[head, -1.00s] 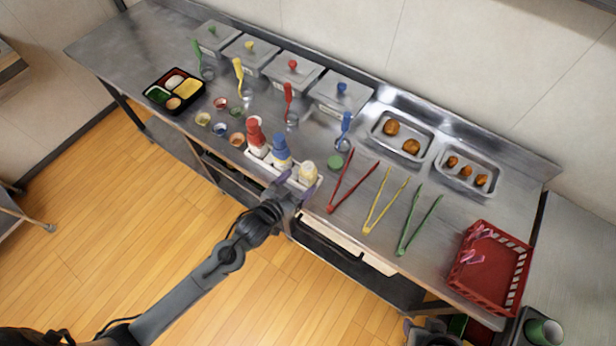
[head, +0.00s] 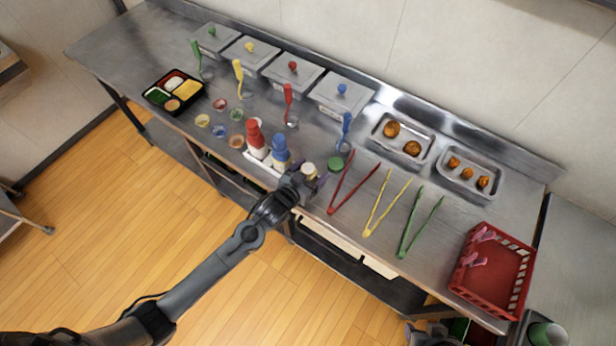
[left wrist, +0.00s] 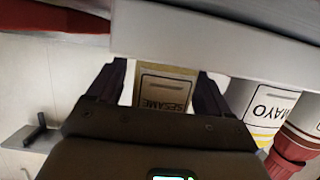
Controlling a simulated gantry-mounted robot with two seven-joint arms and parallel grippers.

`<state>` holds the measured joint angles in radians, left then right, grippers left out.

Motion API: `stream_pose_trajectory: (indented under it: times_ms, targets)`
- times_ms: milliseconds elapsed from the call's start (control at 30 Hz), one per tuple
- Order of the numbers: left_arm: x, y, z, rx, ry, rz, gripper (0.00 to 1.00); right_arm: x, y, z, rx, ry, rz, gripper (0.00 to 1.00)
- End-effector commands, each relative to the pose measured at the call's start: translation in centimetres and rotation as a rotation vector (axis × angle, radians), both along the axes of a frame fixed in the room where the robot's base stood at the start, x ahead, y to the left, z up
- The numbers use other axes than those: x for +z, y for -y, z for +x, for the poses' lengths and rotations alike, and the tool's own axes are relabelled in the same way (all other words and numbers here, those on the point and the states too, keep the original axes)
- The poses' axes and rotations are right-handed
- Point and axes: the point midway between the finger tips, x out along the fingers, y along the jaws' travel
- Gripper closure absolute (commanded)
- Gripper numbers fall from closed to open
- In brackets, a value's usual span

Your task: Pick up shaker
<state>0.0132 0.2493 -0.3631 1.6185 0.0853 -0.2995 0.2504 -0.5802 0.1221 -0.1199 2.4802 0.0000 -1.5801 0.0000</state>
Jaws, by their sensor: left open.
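The shaker (head: 308,167) has a pale top and stands at the right end of a white caddy (head: 258,171) near the counter's front edge. In the left wrist view the shaker (left wrist: 165,86) shows a tan label reading SESAME, upside down. My left gripper (head: 308,182) is at the shaker from the front, partly covering it in the head view. Its two dark fingers (left wrist: 163,80) are open, one on each side of the shaker. I cannot tell whether they touch it. The caddy's white wall hides part of the shaker in the wrist view.
A red-capped bottle (head: 256,143) and a blue-capped bottle (head: 281,152) stand beside the shaker in the caddy. Red tongs (head: 343,188) lie close on the right, then yellow and green tongs. A red basket (head: 462,282) is at the far right. Small bowls lie left.

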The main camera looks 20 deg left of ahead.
Motion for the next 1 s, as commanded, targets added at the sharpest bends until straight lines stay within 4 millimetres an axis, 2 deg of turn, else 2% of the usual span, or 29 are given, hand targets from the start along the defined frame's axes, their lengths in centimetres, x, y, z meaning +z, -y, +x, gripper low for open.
stream_pose_trajectory:
  times_ms: [67,433,767,1000]
  targets:
    - [0.0,0.0,0.0,0.0,0.0,0.0,0.22,0.0,-0.1,0.0,-0.001,0.0,0.002,0.57]
    - [0.0,0.0,0.0,0.0,0.0,0.0,0.78,0.0,-0.2,0.0,-0.004,0.0,0.007,0.57]
    - [0.3,0.0,0.0,0.0,0.001,0.0,0.78,0.1,-0.1,0.0,-0.002,-0.001,0.004,0.57]
    - [2.1,0.0,0.0,0.0,0.003,-0.001,0.78,0.4,0.1,0.0,0.002,0.0,-0.004,0.57]
